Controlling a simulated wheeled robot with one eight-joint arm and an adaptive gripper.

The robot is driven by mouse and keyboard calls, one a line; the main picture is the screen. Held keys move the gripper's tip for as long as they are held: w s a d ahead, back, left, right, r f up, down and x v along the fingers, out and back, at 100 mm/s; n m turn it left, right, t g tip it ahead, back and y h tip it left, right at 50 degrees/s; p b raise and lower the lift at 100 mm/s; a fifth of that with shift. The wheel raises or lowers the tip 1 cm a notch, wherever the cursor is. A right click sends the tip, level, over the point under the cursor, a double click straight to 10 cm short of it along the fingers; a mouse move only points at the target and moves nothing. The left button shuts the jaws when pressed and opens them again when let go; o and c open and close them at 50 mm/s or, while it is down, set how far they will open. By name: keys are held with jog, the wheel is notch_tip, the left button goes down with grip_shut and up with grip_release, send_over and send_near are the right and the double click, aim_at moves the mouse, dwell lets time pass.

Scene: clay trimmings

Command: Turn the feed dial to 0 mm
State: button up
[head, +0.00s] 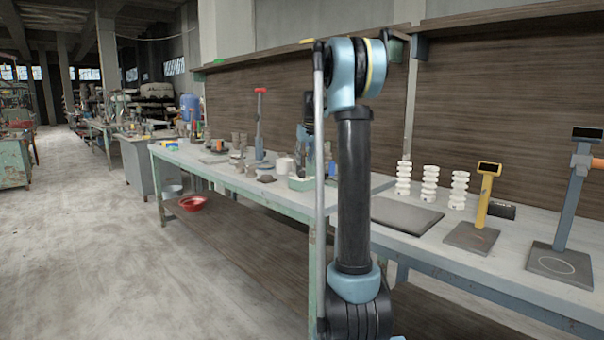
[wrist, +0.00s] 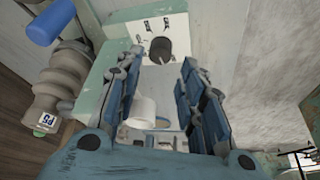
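In the wrist view a dark round knob, which looks like the feed dial (wrist: 160,48), sits on a white plate (wrist: 176,25) framed by a mint-green housing (wrist: 116,50). Small dark marks show on the plate; they are too small to read, so the dial's setting cannot be told. My gripper (wrist: 162,58) is open, with its two blue fingers to the left and right of the dial's line. The dial shows between the fingertips; I cannot tell whether they touch it. In the head view the dial is not visible and my arm blocks much of that area.
In the wrist view a white cylinder (wrist: 145,109) shows between the fingers, and a ribbed grey-brown piece (wrist: 62,82) and a blue handle (wrist: 51,22) are left. In the head view, a dark board (head: 405,215), stacked white pieces (head: 429,187) and a yellow stand (head: 484,205) occupy the bench.

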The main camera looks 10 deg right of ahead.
aim_at(302, 171)
jog(key=x, duration=0.6)
jog(key=shift+w+a+f, duration=0.1)
jog(key=shift+w+f, duration=0.05)
jog(key=shift+f, duration=0.25)
jog(key=c, duration=0.8)
